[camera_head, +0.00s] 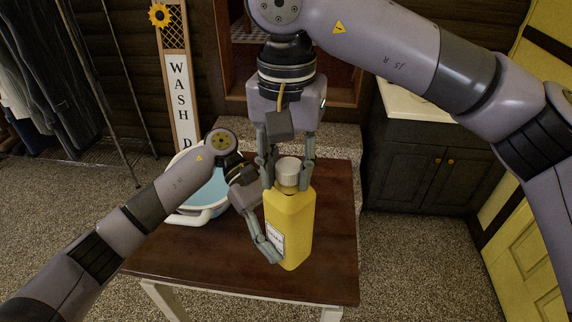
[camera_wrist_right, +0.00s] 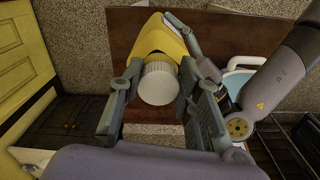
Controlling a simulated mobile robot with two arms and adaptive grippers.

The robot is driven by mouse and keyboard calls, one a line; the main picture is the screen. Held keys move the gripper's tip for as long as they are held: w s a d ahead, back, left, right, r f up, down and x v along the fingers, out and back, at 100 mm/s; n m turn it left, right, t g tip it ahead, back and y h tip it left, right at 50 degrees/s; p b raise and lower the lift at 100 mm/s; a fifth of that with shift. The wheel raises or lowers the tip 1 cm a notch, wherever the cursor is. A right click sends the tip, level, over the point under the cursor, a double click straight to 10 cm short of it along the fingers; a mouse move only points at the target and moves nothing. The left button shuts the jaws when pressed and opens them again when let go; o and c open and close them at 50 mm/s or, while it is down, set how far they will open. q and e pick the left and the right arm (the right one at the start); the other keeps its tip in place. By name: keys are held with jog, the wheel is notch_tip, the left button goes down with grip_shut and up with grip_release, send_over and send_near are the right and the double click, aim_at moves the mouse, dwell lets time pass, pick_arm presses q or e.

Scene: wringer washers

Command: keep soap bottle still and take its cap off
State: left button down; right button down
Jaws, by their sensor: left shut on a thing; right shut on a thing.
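The yellow soap bottle (camera_head: 290,228) stands upright on the brown table, with a partly visible white label on its side. Its ribbed white cap (camera_head: 288,171) is on top. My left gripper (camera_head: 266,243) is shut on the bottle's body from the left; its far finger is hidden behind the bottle. My right gripper (camera_head: 286,184) points down from above with its fingers on both sides of the cap. In the right wrist view the cap (camera_wrist_right: 159,84) sits between the fingers of the right gripper (camera_wrist_right: 156,90), with the yellow bottle (camera_wrist_right: 158,42) beyond it.
A white basin (camera_head: 178,217) with blue inside stands on the table (camera_head: 200,260) left of the bottle, close behind my left arm. The table's right and front parts are clear. A dark cabinet (camera_head: 420,170) stands at the back right, and a "WASH" sign (camera_head: 180,95) at the back left.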

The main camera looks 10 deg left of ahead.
aim_at(288, 168)
jog(key=shift+w+r, duration=0.1)
jog(key=shift+r, duration=0.15)
dwell(0.6)
jog(key=shift+r, duration=0.85)
jog(key=shift+r, duration=2)
